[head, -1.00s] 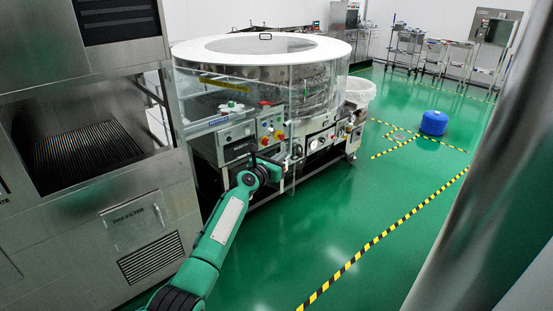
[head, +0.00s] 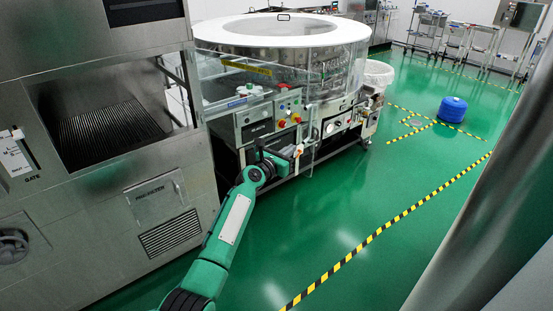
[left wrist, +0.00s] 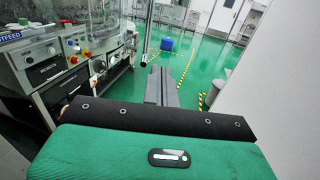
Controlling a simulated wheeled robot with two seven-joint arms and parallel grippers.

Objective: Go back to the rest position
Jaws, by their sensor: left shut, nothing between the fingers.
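My left arm reaches in from the bottom of the head view. Its left gripper (head: 283,158) is in front of the control panel of the rotary washer (head: 284,30). In the left wrist view the left gripper's fingers (left wrist: 162,86) lie together, shut and empty, pointing out over the green floor. Whether the gripper touches the panel is hard to tell in the head view; in the wrist view there is open floor around the fingers. My right gripper is not in view.
A steel cabinet (head: 160,215) with an open chamber stands close on the left. A blue container (head: 452,109) is on the floor at the right. Black-and-yellow tape (head: 385,228) crosses the floor. The green floor right of my arm is clear.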

